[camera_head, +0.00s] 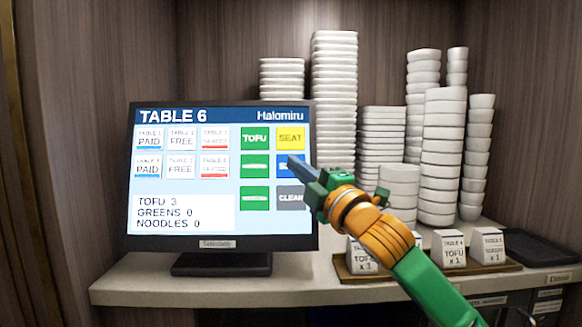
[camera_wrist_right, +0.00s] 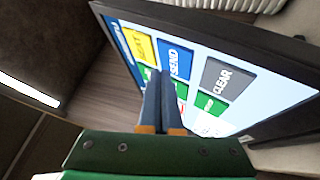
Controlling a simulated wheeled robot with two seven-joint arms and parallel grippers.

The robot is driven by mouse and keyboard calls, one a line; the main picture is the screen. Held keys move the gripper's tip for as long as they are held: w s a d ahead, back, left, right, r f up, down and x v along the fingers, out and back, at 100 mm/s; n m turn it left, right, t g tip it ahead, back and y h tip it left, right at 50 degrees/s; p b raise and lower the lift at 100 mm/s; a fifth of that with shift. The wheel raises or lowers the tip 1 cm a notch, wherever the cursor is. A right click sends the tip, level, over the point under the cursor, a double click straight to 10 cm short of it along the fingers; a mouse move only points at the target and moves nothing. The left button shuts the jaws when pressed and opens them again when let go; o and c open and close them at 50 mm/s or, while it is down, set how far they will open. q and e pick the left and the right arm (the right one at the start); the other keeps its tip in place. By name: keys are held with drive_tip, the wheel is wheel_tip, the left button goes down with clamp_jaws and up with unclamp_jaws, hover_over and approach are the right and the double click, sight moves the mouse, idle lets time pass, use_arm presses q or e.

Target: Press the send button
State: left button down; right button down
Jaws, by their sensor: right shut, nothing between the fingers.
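The touch screen (camera_head: 218,175) stands on a shelf and reads TABLE 6, with TOFU 3, GREENS 0 and NOODLES 0. The blue send button (camera_head: 283,166) is in its right column, below the yellow SEAT button and above the grey CLEAR button. My right gripper partly covers it in the head view. My left gripper is not in view.
Tall stacks of white bowls and dishes (camera_head: 334,95) stand behind and right of the screen. A dark tray (camera_head: 540,252) lies at the far right. The shelf front left is clear.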

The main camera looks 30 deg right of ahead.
drive_tip(key=shift+w, duration=0.15)
idle(0.4)
drive_tip(key=shift+w+d+f, duration=0.15)
drive_tip(key=shift+w+d, duration=0.05)
drive_tip(key=shift+w+d+p, duration=0.2)
drive_tip(key=shift+w+p, duration=0.15)
drive_tip(key=shift+p, duration=0.15)
idle(0.6)
idle(0.3)
drive_tip(key=shift+s+a, duration=0.4)
drive_tip(key=shift+s, duration=0.25)
drive_tip(key=s, duration=0.1)
drive_tip(key=s+a+r, duration=0.1)
drive_tip(key=s+a, duration=0.1)
drive_tip(key=s, duration=0.1)
drive_tip(key=shift+a+r, duration=0.25)
drive_tip(key=shift+r, duration=0.1)
